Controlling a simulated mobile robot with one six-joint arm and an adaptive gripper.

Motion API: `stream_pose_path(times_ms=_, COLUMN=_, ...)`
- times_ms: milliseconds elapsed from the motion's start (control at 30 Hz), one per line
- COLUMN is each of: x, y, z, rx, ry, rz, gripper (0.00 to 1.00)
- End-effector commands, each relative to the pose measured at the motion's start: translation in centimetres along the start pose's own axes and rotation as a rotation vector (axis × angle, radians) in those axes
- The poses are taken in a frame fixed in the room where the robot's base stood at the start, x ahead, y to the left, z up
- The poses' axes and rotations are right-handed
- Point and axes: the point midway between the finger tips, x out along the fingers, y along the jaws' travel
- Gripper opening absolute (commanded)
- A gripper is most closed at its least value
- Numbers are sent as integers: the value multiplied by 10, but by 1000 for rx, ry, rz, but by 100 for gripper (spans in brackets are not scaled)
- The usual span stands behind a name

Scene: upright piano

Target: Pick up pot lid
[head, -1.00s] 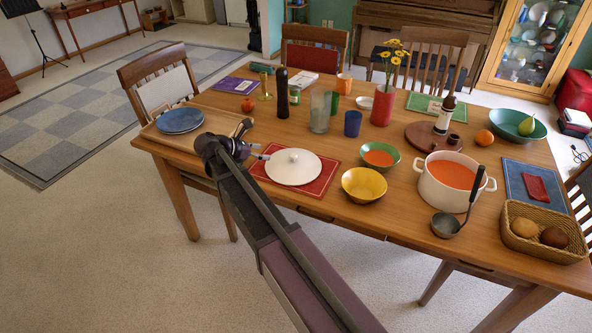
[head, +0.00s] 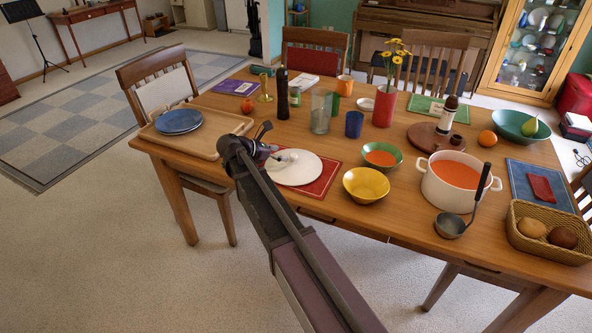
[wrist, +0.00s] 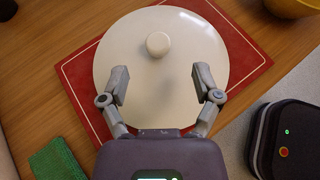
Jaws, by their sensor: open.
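The pot lid (head: 298,168) is a round cream-white disc with a small round knob. It lies on a red placemat (head: 325,180) at the near edge of the table, and its left part is hidden by my arm in the head view. In the wrist view the lid (wrist: 160,85) fills the middle, with its knob (wrist: 158,44) at the upper centre. My gripper (wrist: 161,82) is open and empty over the near part of the lid, its fingers on either side below the knob. In the head view my gripper (head: 270,152) is at the lid's left side.
A yellow bowl (head: 366,184) stands right of the placemat, and a green bowl (head: 382,156) behind it. A white pot (head: 447,192) with orange soup is further right. A wooden tray (head: 208,148) with blue plates lies to the left. A green cloth (wrist: 62,155) shows in the wrist view.

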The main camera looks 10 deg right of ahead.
Motion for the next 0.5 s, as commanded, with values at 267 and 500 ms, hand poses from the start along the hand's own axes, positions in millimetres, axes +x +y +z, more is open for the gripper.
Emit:
stream_pose_path(times_ms=267, x=12, y=0, z=0, rx=0, ry=0, rz=0, gripper=81)
stream_pose_path(times_ms=500, x=13, y=0, z=1, rx=0, ry=0, rz=0, gripper=81)
